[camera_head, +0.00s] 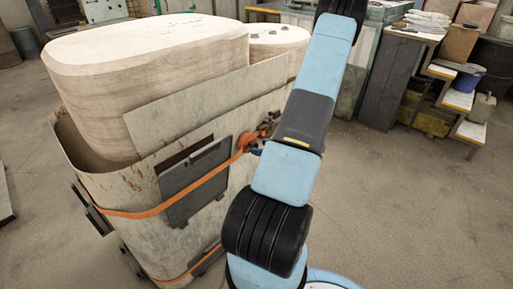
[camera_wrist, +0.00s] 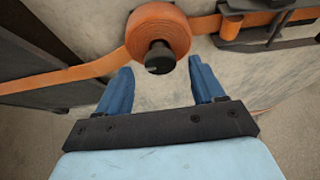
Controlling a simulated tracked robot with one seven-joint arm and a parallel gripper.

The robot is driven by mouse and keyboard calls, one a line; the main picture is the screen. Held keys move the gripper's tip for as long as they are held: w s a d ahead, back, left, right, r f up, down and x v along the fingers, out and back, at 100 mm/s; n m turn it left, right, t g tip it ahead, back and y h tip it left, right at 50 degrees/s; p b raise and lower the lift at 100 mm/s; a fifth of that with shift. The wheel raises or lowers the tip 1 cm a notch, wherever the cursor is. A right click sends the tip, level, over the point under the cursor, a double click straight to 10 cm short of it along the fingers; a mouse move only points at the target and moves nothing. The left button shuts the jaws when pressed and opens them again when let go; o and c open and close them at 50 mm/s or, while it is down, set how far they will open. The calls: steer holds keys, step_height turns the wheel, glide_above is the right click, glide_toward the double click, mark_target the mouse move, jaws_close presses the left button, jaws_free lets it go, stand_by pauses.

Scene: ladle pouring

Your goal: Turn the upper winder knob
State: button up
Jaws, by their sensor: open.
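The upper winder knob (camera_wrist: 159,57) is a short black cylinder at the centre of a rolled orange strap (camera_wrist: 158,24) in the wrist view. My gripper (camera_wrist: 161,76) is open, with one blue finger to the left of the knob and one to the right. There are gaps on both sides, and neither finger appears to touch the knob. In the head view the orange strap winder (camera_head: 246,141) sits on the side of the large casing, and the knob itself cannot be made out behind my arm and gripper.
An orange strap with a dark ratchet buckle (camera_wrist: 268,20) runs right of the roll. The casing (camera_head: 135,245) carries a grey panel (camera_head: 197,180) and a lower strap (camera_head: 205,258). A stepped shelf (camera_head: 458,100) stands far right. The floor right of my arm is clear.

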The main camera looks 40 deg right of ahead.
mark_target(256, 146)
steer(key=shift+x, duration=1.55)
steer(key=shift+c, duration=0.4)
steer(key=c, duration=0.9)
steer(key=shift+c, duration=0.2)
